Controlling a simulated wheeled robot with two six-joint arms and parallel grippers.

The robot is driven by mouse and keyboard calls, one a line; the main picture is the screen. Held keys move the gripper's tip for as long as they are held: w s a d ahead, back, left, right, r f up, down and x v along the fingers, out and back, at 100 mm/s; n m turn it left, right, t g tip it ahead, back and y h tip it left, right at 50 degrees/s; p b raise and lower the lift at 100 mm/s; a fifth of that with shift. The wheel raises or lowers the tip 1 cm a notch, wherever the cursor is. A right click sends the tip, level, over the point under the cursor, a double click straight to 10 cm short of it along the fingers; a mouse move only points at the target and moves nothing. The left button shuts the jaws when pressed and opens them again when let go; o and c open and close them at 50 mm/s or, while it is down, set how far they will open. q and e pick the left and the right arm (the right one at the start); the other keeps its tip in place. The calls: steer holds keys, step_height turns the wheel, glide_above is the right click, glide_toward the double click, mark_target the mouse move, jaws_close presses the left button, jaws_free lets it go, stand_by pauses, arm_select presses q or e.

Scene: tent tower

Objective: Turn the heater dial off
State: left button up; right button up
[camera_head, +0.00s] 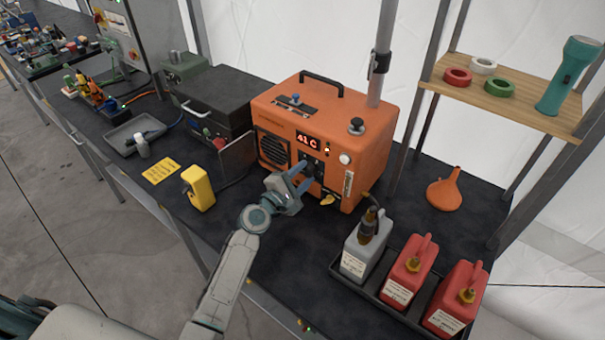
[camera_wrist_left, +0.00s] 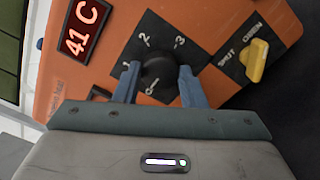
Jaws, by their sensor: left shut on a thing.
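The orange heater (camera_head: 283,143) stands on the dark bench, with a red display (camera_head: 307,142) reading 41 C. Its black dial (camera_wrist_left: 158,73) sits on a dark plate in the left wrist view, with marks 1, 2 and 3 around it; the pointer's setting is hard to tell. My left gripper (camera_head: 303,177) reaches the heater's front, and in the wrist view its blue fingers (camera_wrist_left: 157,85) are shut on the dial from both sides. In the head view the gripper partly hides the dial. My right gripper is not in view.
A yellow valve handle (camera_wrist_left: 254,60) marked SHUT and OPEN sits beside the dial. A grey can (camera_head: 356,255) and red cans (camera_head: 408,270) stand in a tray at right. A yellow object (camera_head: 199,188) stands at left. An orange funnel (camera_head: 444,190) lies behind.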

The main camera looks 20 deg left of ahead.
arm_select(q)
steer(key=shift+f, duration=0.1)
stand_by(0.4)
steer(key=o, duration=1)
steer(key=b+v, duration=0.2)
steer(key=v, duration=0.8)
steer(key=shift+s, duration=0.4)
steer(key=shift+a, duration=0.15)
